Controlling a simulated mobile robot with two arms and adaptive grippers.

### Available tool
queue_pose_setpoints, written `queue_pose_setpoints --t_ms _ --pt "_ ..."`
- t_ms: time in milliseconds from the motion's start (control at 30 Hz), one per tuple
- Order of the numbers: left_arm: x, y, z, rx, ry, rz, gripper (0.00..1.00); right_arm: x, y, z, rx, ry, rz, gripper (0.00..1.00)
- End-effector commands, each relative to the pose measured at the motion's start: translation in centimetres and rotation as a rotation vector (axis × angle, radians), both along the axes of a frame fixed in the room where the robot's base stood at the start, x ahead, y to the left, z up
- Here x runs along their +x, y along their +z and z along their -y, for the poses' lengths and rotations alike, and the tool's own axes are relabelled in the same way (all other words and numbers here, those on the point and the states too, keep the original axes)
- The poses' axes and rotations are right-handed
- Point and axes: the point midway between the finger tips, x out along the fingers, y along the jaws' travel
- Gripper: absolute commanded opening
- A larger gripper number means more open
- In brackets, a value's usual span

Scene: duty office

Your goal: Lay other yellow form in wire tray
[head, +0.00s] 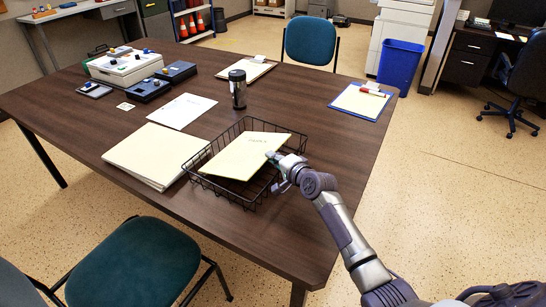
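The black wire tray (222,190) stands near the front of the brown table. A yellow form (246,150) lies over the tray, tilted, with its left end near the tray's left rim. My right gripper (275,157) is at the form's right edge, with its fingers at the paper. It looks shut on that edge, though the fingertips are small. My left gripper is not in view.
A stack of pale yellow paper (148,158) lies left of the tray. A white sheet (181,110), a dark tumbler (238,90) and a brown clipboard (247,71) lie or stand behind. Device boxes (125,69) sit at the far left. Chairs (135,268) surround the table.

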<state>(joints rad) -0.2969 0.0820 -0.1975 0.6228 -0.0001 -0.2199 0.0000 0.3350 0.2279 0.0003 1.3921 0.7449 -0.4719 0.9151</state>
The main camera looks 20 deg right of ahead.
Motion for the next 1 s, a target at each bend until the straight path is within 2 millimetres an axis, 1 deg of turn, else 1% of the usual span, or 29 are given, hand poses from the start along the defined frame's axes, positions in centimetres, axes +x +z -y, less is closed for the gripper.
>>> queue_pose_setpoints --t_ms 100,467,500,633,667,1000 --pt "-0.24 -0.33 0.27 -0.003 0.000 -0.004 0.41 0.02 -0.29 0.02 0.000 -0.001 0.002 0.00" --pt "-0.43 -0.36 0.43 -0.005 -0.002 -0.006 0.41 0.02 -0.33 0.01 0.000 -0.001 0.002 0.00" --pt "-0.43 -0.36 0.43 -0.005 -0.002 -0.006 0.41 0.03 -0.32 0.02 0.000 0.000 0.003 0.11" --pt "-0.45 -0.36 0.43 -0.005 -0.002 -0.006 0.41 0.02 -0.33 0.02 -0.001 0.000 0.002 0.33" --pt "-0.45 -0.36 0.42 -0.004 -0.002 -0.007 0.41 0.02 -0.35 0.02 -0.001 0.000 0.002 0.35" --pt "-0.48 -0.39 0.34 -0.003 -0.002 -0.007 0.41 -0.11 -0.80 0.01 -0.001 0.001 -0.007 0.35"
